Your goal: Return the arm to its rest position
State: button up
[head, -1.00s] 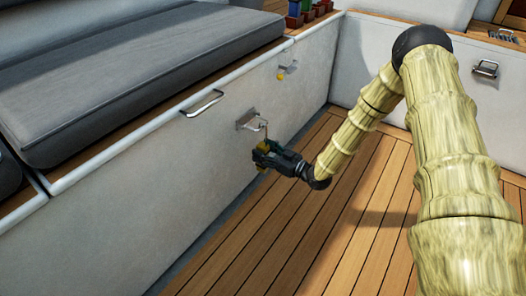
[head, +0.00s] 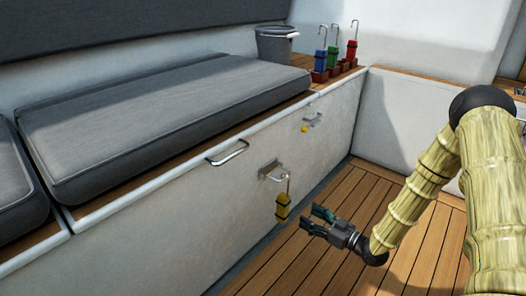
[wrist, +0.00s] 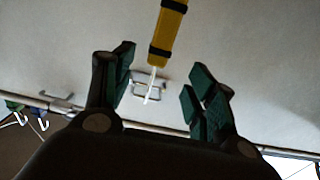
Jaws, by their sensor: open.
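My gripper (head: 317,222) is open and empty, held low beside the locker front at the end of my arm. It is a little to the right of a yellow hooked object (head: 283,206), with a gap between them. That object hangs by its hook from a metal bracket (head: 269,171) on the white locker wall. In the wrist view the yellow object (wrist: 167,32) shows ahead of and between the open fingers (wrist: 158,92), apart from them.
A second bracket with a small yellow piece (head: 304,129) is farther along the wall. A handle (head: 228,153) sits under the bench cushion (head: 170,120). Blue, green and red hooked objects (head: 333,58) and a grey bucket (head: 276,44) stand on the ledge. Wooden floor (head: 300,265) is clear.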

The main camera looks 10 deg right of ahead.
jog(key=s+a+f+m+g+h+p, duration=0.3)
jog(key=s+a+f+g+p, duration=0.15)
jog(key=s, duration=0.35)
jog(key=s+a+f+m+g+h+p, duration=0.25)
jog(key=s+a+f+h+p, duration=0.2)
jog(key=s, duration=0.35)
jog(key=s+d+r+m+g+h+p, duration=0.1)
jog(key=s+r+g+h+p, duration=0.2)
jog(key=s, duration=0.8)
jog(key=s+m+g+p, duration=0.2)
jog(key=s+g+p, duration=0.15)
jog(key=s, duration=0.75)
notch_tip(320, 180, up, 38)
jog(key=p, duration=3.7)
jog(key=shift+s+d+g, duration=0.2)
jog(key=shift+s+g, duration=0.15)
jog(key=shift+s, duration=0.1)
jog(key=shift+n+h, duration=0.25)
jog(key=shift+c, duration=0.5)
